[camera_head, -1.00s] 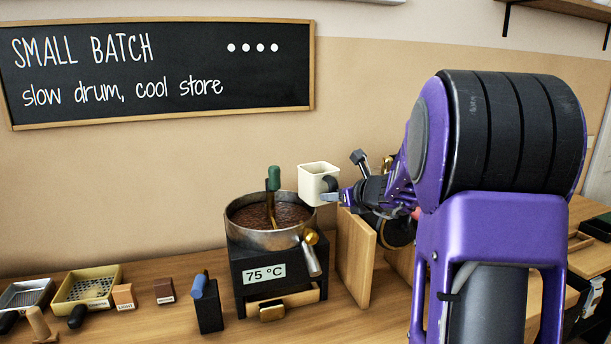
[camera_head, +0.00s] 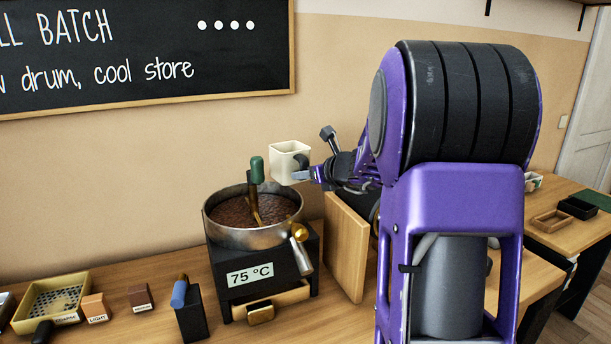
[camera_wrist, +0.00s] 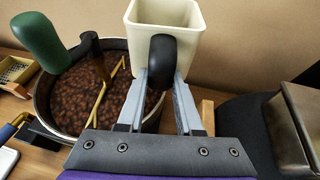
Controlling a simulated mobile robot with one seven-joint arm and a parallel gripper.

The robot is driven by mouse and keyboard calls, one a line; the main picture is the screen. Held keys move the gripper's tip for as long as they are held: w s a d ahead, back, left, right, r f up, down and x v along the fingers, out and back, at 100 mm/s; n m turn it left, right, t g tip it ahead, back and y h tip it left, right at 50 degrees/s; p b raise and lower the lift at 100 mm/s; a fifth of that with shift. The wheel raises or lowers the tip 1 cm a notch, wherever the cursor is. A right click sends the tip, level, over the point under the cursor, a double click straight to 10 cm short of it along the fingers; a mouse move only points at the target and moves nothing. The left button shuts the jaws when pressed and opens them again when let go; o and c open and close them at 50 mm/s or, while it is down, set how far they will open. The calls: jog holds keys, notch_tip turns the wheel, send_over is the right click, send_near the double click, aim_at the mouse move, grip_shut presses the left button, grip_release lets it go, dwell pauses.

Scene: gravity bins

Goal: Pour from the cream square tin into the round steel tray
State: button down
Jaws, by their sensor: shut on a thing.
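The cream square tin (camera_head: 288,160) is upright in the air, at the upper right of the round steel tray (camera_head: 238,238) in the head view. The tin also shows at the top of the wrist view (camera_wrist: 165,38), where its inside looks empty as far as I can see. My gripper (camera_head: 306,172) is shut on the tin's black handle (camera_wrist: 162,62). The steel tray holds brown beans and a brass stirring arm with a green knob (camera_head: 257,170). In the wrist view the tray (camera_wrist: 44,97) lies below and left of the tin, partly hidden by my gripper's fingers.
The tray sits on a black base with a "75 °C" label (camera_head: 250,275). A wooden board (camera_head: 346,248) stands just right of it. A blue-handled tool in a black block (camera_head: 190,310), small labelled blocks (camera_head: 97,307) and a yellow perforated tray (camera_head: 50,300) stand to the left.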

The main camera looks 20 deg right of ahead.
jog(key=f+b, duration=0.1)
jog(key=b, duration=0.2)
jog(key=f+n+h+b, duration=0.1)
jog(key=b, duration=0.1)
jog(key=shift+w+d+f, duration=0.1)
jog(key=shift+d+f, duration=0.15)
jog(key=shift+f, duration=0.1)
jog(key=shift+w+d+r+n+t+h+b, duration=0.1)
jog(key=shift+d+r+n+t+h+b, duration=0.15)
jog(key=shift+n+h+b, duration=0.5)
jog(key=shift+s+d+r+n+t+h+b, duration=0.15)
jog(key=shift+d+r+n+h+b, duration=0.15)
jog(key=shift+n+b, duration=0.75)
jog(key=shift+w+d+r+n+t+h+b, duration=0.25)
jog(key=shift+n+h+b, duration=0.3)
jog(key=shift+n+b, duration=0.35)
jog(key=shift+s, duration=0.1)
jog(key=shift+a, duration=0.1)
jog(key=shift+n+t+h, duration=0.25)
jog(key=shift+n+h, duration=0.05)
jog(key=shift+n, duration=0.2)
